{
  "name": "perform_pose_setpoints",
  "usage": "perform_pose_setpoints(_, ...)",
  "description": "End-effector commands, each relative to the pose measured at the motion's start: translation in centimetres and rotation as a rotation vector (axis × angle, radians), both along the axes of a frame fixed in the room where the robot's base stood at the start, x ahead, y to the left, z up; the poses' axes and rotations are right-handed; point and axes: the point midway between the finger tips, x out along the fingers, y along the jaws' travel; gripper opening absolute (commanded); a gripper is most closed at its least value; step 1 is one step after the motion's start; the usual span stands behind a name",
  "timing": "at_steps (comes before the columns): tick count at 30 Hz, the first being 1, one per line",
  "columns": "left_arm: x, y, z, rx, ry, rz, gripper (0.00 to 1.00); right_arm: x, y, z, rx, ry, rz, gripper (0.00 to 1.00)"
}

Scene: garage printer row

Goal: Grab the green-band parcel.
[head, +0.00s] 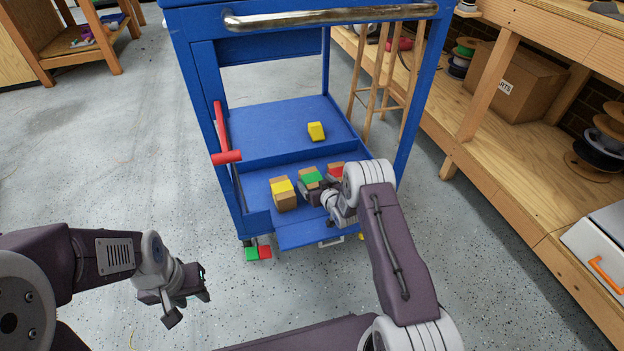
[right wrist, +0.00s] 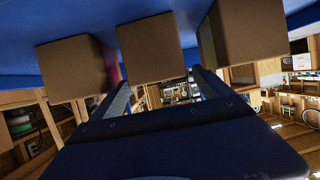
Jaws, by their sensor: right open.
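The green-band parcel (head: 311,178) is a small brown box with a green top band. It sits in the blue cart's low front tray, between a yellow-band parcel (head: 283,193) and a red-band parcel (head: 336,170). My right gripper (head: 318,190) is open at the near side of the green-band parcel, partly covering it. The middle box (right wrist: 151,48) lies ahead between the two finger lines; contact cannot be told. My left gripper (head: 188,303) is open and empty over the floor, left of the cart.
The blue cart (head: 240,214) has a top push bar (head: 330,16) above the tray. A yellow block (head: 316,131) lies on its lower shelf behind. A wooden bench (head: 520,190) stands right. Floor at left is clear.

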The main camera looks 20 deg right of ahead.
Motion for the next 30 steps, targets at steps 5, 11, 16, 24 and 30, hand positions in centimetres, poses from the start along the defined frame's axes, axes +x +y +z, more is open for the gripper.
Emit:
perform_pose_setpoints(5, -0.1, 0.0, -2.4, 0.0, 0.004, 0.0, 0.36, 2.7, 0.3, -1.9, 0.0, -0.004, 0.001, 0.89)
perform_pose_setpoints(11, -0.1, 0.0, -2.3, 0.0, 0.003, 0.0, 0.36, 3.3, 0.4, -1.6, -0.001, -0.001, 0.0, 0.89)
perform_pose_setpoints(16, -0.1, 0.0, -2.3, 0.0, 0.003, 0.0, 0.36, 3.3, 0.4, -1.5, -0.001, -0.001, 0.0, 0.67)
perform_pose_setpoints(24, -0.1, 0.0, -2.2, 0.0, 0.003, 0.0, 0.36, 3.3, 0.4, -1.4, 0.0, -0.004, 0.0, 0.07)
perform_pose_setpoints(30, -0.1, 0.0, -2.0, 0.0, 0.003, 0.0, 0.36, 3.3, 0.4, -1.1, 0.0, -0.004, 0.0, 0.07)
